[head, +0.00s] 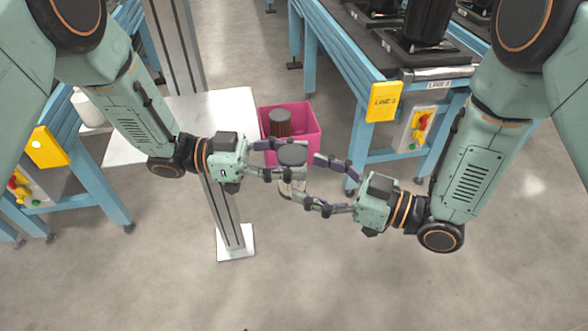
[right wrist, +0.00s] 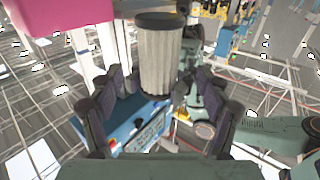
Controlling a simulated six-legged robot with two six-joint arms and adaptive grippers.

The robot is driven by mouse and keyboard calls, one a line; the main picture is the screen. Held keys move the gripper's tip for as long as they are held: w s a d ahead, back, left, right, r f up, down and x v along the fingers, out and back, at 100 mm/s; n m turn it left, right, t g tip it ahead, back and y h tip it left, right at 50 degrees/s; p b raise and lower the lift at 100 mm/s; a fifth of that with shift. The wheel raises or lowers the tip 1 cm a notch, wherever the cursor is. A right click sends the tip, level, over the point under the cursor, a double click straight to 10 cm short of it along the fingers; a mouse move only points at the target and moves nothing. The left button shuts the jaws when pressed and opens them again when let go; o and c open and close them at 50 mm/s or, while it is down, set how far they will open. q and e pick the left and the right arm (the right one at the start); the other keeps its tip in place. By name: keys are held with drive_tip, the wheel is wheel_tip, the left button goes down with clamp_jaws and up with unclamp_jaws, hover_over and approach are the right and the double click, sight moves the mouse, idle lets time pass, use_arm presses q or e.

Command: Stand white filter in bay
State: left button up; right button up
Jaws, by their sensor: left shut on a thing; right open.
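The white filter is a pale pleated cylinder with a dark round cap. In the head view its cap (head: 292,155) shows between my two grippers, and its body is largely hidden by fingers. My left gripper (head: 280,162) is shut on the white filter from the left and holds it upright in the air. My right gripper (head: 310,178) is open, its fingers reaching toward the filter from the right. In the right wrist view the white filter (right wrist: 160,62) stands upright between and beyond my open right fingers; contact cannot be told. I cannot make out the bay.
A blue-framed line (head: 340,68) with black units is at right. Open floor lies in front.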

drive_tip(key=shift+x, duration=2.1)
drive_tip(key=c, duration=1.2)
use_arm(q)
drive_tip(key=o, duration=1.3)
use_arm(e)
drive_tip(key=shift+c, duration=0.5)
